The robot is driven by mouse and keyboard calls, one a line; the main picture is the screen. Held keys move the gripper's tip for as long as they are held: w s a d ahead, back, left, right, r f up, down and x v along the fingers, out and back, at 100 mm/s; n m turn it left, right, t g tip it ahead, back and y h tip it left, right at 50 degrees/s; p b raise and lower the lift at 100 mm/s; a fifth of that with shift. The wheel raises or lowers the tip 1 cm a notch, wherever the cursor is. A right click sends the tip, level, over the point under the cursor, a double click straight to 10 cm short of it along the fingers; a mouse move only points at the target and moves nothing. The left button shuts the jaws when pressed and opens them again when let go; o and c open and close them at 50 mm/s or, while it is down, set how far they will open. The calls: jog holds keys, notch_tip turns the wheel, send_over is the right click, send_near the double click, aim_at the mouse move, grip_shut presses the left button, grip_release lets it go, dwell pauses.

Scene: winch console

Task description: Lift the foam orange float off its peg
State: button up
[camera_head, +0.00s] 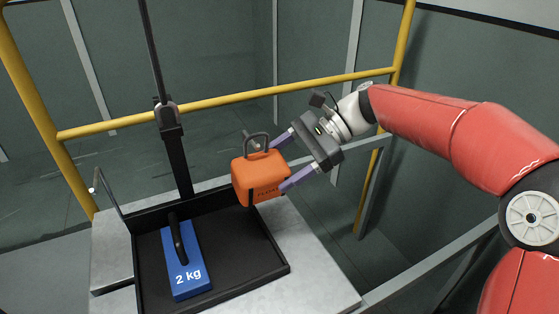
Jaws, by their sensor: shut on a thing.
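The orange foam float (259,177) is a block with a dark loop handle on top and dark lettering on its front. It is at the middle of the head view, at the back right of the black tray. My gripper (283,164) comes in from the right, its two purple fingers shut on the float. A dark upright piece shows in front of the float's lower part. I cannot tell whether the float still sits on its peg.
A blue 2 kg weight (187,270) with a dark handle lies in the black tray (240,262) on a grey console (318,278). A dark upright post (178,150) stands behind the tray. Yellow railings (230,98) run behind. The tray's right part is clear.

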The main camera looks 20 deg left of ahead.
jog(key=s+d, duration=0.3)
jog(key=d, duration=0.1)
jog(key=shift+s+d+b, duration=0.3)
jog(key=shift+s+d, duration=0.05)
jog(key=shift+s, duration=0.05)
dwell(0.5)
jog(key=shift+r, duration=0.1)
jog(key=s+d+r+p, duration=0.2)
jog(key=s+d+r, duration=0.1)
jog(key=d+r, duration=0.1)
jog(key=shift+r, duration=0.4)
dwell(0.5)
